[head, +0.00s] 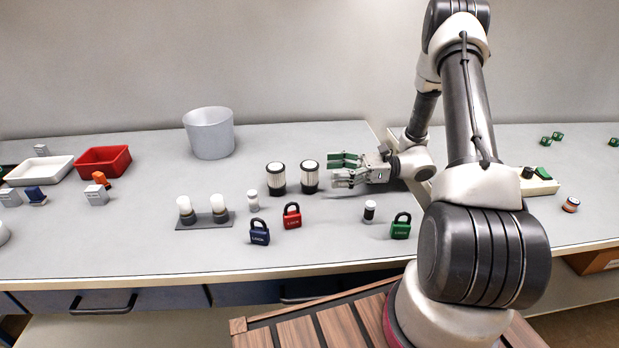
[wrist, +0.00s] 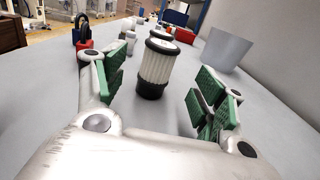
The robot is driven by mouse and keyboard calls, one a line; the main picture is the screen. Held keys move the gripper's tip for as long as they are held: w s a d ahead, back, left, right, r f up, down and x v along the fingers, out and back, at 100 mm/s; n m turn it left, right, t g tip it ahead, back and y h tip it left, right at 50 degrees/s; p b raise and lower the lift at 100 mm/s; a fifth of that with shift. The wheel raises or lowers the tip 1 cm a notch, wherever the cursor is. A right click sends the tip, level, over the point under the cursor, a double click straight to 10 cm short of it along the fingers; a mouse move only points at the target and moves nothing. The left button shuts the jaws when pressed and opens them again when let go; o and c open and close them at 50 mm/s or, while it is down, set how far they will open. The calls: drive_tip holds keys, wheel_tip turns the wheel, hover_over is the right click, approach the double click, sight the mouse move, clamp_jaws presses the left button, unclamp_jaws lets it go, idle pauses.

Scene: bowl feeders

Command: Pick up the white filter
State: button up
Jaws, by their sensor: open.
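Two upright white filters with pleated sides and black ends stand on the table in the head view, a left one (head: 276,179) and a right one (head: 310,177). My gripper (head: 333,171) is open and empty, lying low just right of the right filter, its green-padded fingers pointing left towards it. In the wrist view the nearer filter (wrist: 157,68) stands upright ahead, between the lines of the two spread fingers and touching neither. The other filter shows behind it, partly hidden.
A red padlock (head: 292,216), a blue padlock (head: 259,232) and a small black-and-white cylinder (head: 369,211) stand in front. A green padlock (head: 400,226) is at right. A grey bucket (head: 209,133) stands behind left. Bare table surrounds the filters.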

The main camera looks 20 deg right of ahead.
sight(309, 175)
drive_tip(key=shift+a+f, duration=0.45)
drive_tip(key=shift+f, duration=0.2)
drive_tip(key=a, duration=0.3)
drive_tip(key=w+a, duration=0.1)
drive_tip(key=a, duration=0.2)
drive_tip(key=shift+w+a, duration=0.2)
drive_tip(key=shift+a, duration=0.05)
drive_tip(key=c, duration=1.1)
